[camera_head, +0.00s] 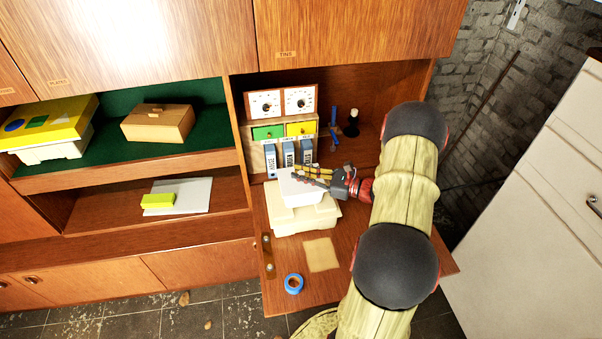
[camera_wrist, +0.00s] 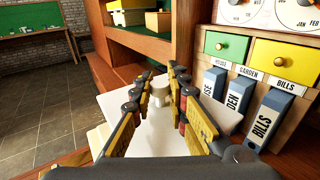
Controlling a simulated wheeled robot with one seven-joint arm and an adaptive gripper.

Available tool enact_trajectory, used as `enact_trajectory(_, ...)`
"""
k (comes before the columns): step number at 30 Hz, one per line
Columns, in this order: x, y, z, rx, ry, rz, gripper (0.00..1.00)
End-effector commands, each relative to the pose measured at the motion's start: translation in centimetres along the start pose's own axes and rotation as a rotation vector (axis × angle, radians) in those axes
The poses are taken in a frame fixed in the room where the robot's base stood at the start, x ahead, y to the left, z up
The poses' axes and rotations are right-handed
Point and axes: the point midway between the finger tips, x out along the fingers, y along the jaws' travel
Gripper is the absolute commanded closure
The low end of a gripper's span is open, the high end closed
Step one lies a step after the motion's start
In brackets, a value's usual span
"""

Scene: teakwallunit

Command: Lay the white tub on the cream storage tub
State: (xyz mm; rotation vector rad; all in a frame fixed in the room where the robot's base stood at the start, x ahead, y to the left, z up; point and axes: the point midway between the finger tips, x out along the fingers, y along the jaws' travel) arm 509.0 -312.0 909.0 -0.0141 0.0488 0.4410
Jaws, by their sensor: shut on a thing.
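The white tub (camera_head: 299,190) is a pale box with a light knob on top, which shows between my fingers in the wrist view (camera_wrist: 160,128). My gripper (camera_head: 308,177) reaches in from the right and is shut on the white tub's knob; the fingers also show in the wrist view (camera_wrist: 158,82). The cream storage tub (camera_head: 292,222) stands on the fold-down wooden flap, directly below the white tub. The white tub covers much of its top. I cannot tell whether the two touch.
Blue binders (camera_head: 271,160) stand close behind the tubs, below green and yellow drawers (camera_head: 268,132) and dials. The flap (camera_head: 345,270) holds a tan sheet (camera_head: 321,254) and a blue tape ring (camera_head: 293,283) in front. A dark bottle (camera_head: 352,124) stands back right.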

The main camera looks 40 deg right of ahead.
Motion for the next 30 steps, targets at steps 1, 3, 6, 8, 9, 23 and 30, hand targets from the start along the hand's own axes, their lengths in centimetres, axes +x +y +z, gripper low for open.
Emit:
enact_trajectory(1, 0.0, 0.0, -0.1, 0.000, -0.001, 0.000, 1.00)
enact_trajectory(3, 0.0, 0.0, -0.2, 0.000, 0.000, 0.000, 0.82)
enact_trajectory(6, 0.0, 0.0, -0.2, 0.000, 0.000, 0.000, 0.77)
enact_trajectory(8, 0.0, 0.0, -0.2, 0.000, 0.000, 0.000, 0.73)
enact_trajectory(9, 0.0, 0.0, -0.2, 0.000, 0.000, 0.000, 0.71)
enact_trajectory(23, 0.0, 0.0, 0.3, -0.001, 0.000, 0.000, 0.66)
enact_trajectory(30, -3.4, -0.1, 1.0, 0.001, -0.001, -0.004, 0.66)
